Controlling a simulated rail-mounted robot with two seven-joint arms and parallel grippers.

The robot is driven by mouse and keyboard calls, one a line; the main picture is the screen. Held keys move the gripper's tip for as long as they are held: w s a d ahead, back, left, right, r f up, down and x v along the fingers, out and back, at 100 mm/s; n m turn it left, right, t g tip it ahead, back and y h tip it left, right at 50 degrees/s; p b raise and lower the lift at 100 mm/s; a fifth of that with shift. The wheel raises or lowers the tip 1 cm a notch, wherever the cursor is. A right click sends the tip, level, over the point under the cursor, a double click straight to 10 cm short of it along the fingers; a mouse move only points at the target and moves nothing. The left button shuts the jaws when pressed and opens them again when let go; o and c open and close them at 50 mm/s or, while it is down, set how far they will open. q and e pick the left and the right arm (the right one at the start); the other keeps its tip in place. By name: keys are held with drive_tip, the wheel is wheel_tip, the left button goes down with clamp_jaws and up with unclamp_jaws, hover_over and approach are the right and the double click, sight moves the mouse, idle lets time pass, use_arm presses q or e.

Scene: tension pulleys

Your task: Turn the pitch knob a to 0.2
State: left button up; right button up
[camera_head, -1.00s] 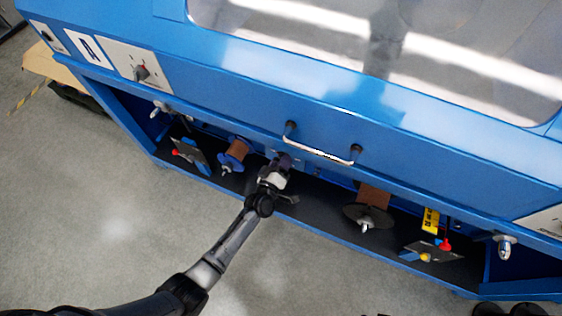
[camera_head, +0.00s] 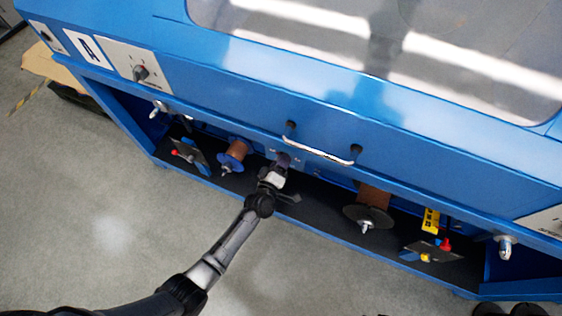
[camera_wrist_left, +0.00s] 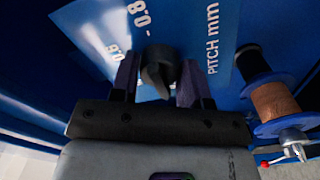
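The pitch knob a (camera_wrist_left: 158,70) is a dark round knob with a narrow grip, on a blue panel. White "PITCH mm" lettering is on its right, and the marks 0.6 and 0.8 are at upper left. My left gripper (camera_wrist_left: 160,88) is in front of it, with one finger on each side of the knob. Some gap shows beside the narrow grip, so the fingers look open around it. In the head view my left gripper (camera_head: 278,170) reaches into the machine's lower bay and hides the knob. My right gripper is not in view.
A copper-wound spool with blue flanges (camera_wrist_left: 274,100) is close on the right of my left gripper. In the head view, a dark disc (camera_head: 367,217) stands further right in the bay. A metal handle (camera_head: 322,153) is just above. The floor in front is clear.

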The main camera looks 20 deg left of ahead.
use_arm(q)
drive_tip(key=o, duration=0.4)
drive_tip(key=shift+s+a+p, duration=0.15)
drive_tip(key=shift+s+p, duration=0.75)
drive_tip(key=shift+s, duration=2.55)
drive_tip(key=shift+s+a+p, duration=0.15)
drive_tip(key=shift+s+p, duration=0.7)
drive_tip(key=shift+s, duration=2.6)
